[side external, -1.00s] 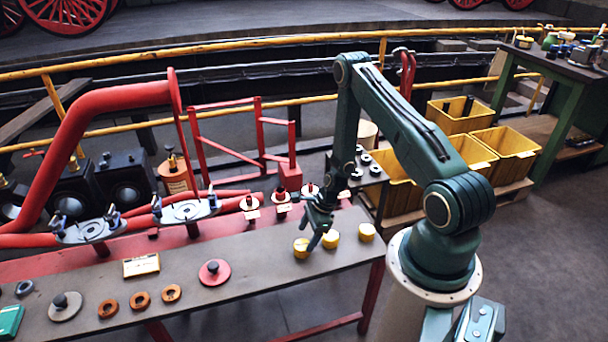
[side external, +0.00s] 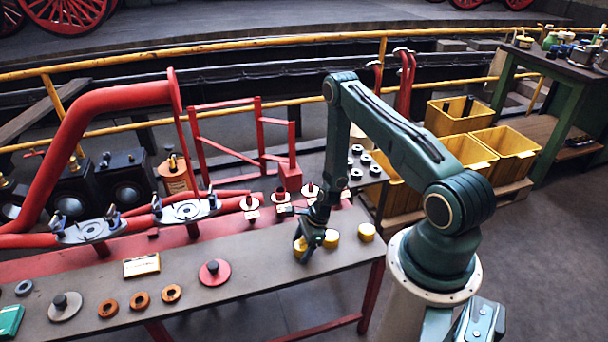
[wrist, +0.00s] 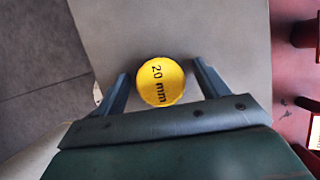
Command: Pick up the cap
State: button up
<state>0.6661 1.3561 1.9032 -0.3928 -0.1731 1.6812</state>
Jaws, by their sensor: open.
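Three yellow caps stand in a row near the right end of the grey bench top (side external: 235,260). My gripper (side external: 302,250) is down over the leftmost cap (side external: 299,249) and partly hides it in the side view. In the wrist view this yellow cap (wrist: 160,82), marked "20 mm", sits between the two open fingers of my gripper (wrist: 161,85), with a gap on each side. The middle cap (side external: 331,238) and the right cap (side external: 366,232) stand just to the right of my gripper.
Behind the caps are several white discs with fittings (side external: 250,203). A red disc with a knob (side external: 214,271), orange rings (side external: 139,301) and a yellow-white box (side external: 141,265) lie to the left. Yellow bins (side external: 505,150) stand at the right, off the bench.

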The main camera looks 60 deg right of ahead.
aim_at(302, 245)
jog(key=shift+c, duration=0.2)
jog(key=c, duration=1)
jog(key=shift+r, duration=0.15)
notch_tip(302, 245, up, 20)
jog(key=shift+f, duration=0.15)
dwell(0.7)
